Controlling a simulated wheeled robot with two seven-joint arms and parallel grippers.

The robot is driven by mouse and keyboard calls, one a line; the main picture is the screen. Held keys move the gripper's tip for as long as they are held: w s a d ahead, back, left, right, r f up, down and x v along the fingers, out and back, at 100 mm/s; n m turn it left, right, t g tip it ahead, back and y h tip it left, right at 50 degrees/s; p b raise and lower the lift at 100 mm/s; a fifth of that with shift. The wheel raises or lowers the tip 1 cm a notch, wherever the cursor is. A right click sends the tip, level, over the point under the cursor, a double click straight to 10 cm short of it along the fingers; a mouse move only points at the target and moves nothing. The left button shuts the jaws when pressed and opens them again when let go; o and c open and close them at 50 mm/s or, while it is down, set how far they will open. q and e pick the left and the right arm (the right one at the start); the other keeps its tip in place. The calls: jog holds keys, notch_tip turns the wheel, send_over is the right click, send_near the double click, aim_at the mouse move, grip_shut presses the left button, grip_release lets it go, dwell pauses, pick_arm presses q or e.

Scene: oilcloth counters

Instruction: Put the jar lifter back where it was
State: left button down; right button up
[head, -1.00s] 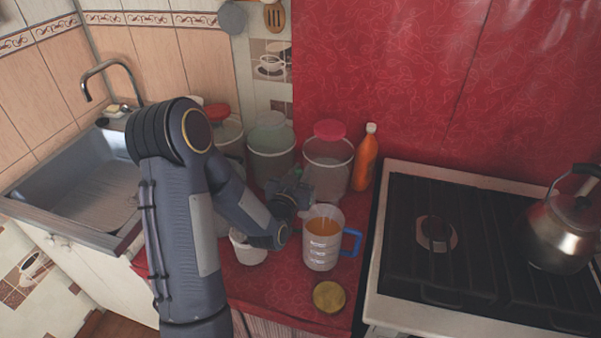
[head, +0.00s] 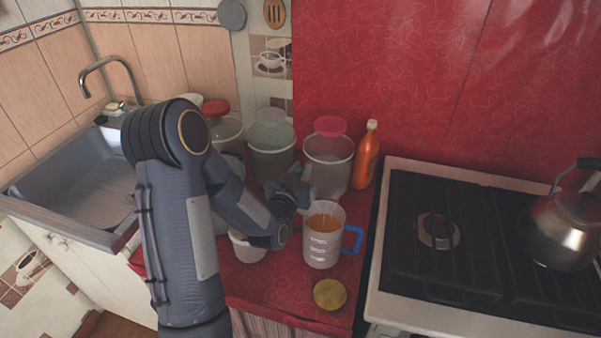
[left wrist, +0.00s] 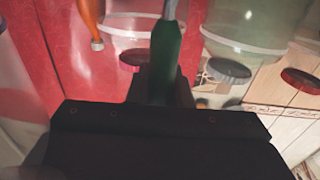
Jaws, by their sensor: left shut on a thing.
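My left gripper (head: 296,192) is low over the red counter, between the big clear jars and the measuring jug. In the left wrist view it is shut on a tool with a green grip (left wrist: 166,65) and a grey end, which I take to be the jar lifter. The grip stands out from between the fingers; its far end runs out of the picture. In the head view the tool is hard to make out beside the gripper. My right gripper is not in view.
A measuring jug (head: 320,250) with orange liquid and a blue handle stands close to the gripper. A white cup (head: 246,249) is partly under my arm. Jars (head: 327,168) and an orange bottle (head: 367,157) stand behind. A yellow lid (head: 329,294) lies in front; a stove (head: 400,280) is right.

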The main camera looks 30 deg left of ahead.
pick_arm(q)
jog(key=shift+s+f, duration=0.25)
jog(key=shift+f, duration=0.55)
jog(key=c, duration=1.2)
grip_release()
jog(key=shift+c, duration=0.2)
notch_tip(320, 180, up, 5)
jog(key=shift+b, duration=0.45)
jog(key=s+d+r, duration=0.7)
jog(key=s+r, duration=0.2)
jog(key=s, duration=0.2)
jog(key=shift+s+r+p, duration=0.3)
jog(key=shift+r, duration=0.05)
jog(key=shift+d, duration=0.15)
